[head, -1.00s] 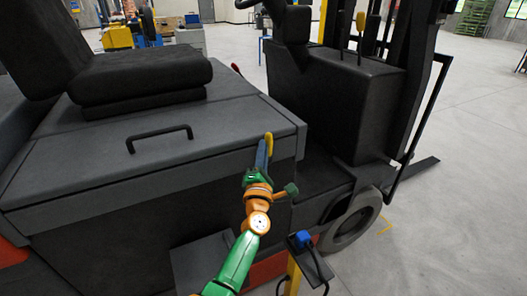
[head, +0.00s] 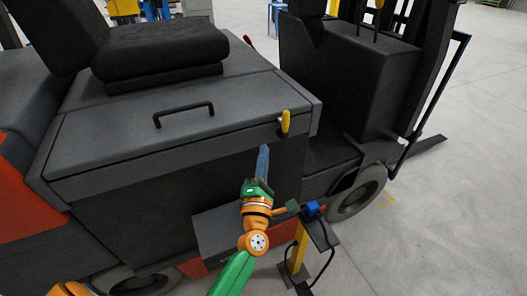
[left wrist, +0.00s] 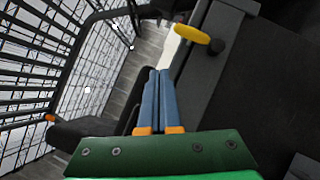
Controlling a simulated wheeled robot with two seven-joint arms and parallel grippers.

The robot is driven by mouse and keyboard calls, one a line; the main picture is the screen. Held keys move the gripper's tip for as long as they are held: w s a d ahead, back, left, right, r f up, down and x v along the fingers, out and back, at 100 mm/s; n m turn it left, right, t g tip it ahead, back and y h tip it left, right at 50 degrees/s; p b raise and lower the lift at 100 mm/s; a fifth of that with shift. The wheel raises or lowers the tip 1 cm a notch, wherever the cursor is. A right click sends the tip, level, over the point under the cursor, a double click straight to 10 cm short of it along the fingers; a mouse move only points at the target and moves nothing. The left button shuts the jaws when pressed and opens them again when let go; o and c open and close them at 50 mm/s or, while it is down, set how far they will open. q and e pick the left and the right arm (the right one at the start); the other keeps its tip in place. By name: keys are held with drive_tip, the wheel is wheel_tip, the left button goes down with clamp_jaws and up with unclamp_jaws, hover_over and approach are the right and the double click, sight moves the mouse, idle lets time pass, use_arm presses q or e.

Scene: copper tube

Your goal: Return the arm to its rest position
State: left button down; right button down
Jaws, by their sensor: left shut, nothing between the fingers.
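My left gripper (head: 263,148) comes up from the bottom of the head view on a green and orange arm. Its blue fingers are together with nothing between them, also in the left wrist view (left wrist: 159,75). In the head view the fingertips show just below and left of a yellow handle (head: 284,122) on the front corner of the forklift's dark cover (head: 130,150). A small gap shows between them. The yellow handle also shows in the left wrist view (left wrist: 192,34), above and right of the fingertips. My right gripper is not in view.
A black grab bar (head: 184,113) is on the cover, with a black seat (head: 160,55) behind. A yellow post (head: 299,248) with a blue connector (head: 312,208) and black cable stands right of my arm. A wheel (head: 358,192) is farther right. Open floor (head: 450,230) lies at the right.

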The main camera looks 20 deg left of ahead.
use_arm(q)
drive_tip(key=s+d+f+m+g+h, duration=0.25)
drive_tip(key=f+m, duration=0.25)
drive_tip(key=f, duration=0.4)
drive_tip(key=s+d+f+m+g+h, duration=0.25)
drive_tip(key=f+m, duration=0.35)
drive_tip(key=f, duration=0.3)
drive_tip(key=s+d+f+m+g+h, duration=0.25)
drive_tip(key=s+f+m, duration=0.2)
drive_tip(key=f, duration=0.45)
drive_tip(key=s+a+f+m+g, duration=0.2)
drive_tip(key=s+f, duration=0.4)
drive_tip(key=s, duration=0.4)
drive_tip(key=s+a+f+m+g, duration=0.1)
drive_tip(key=s+f+m+g, duration=0.4)
drive_tip(key=s, duration=0.6)
drive_tip(key=s+a+f+m+g, duration=0.2)
drive_tip(key=s+f+m+g, duration=0.2)
drive_tip(key=s, duration=0.6)
wheel_tip(320, 180, down, 3)
drive_tip(key=m, duration=0.2)
drive_tip(key=shift+s+a+f+m+y, duration=0.2)
drive_tip(key=shift+a+m+y, duration=0.1)
drive_tip(key=shift+m+y, duration=0.05)
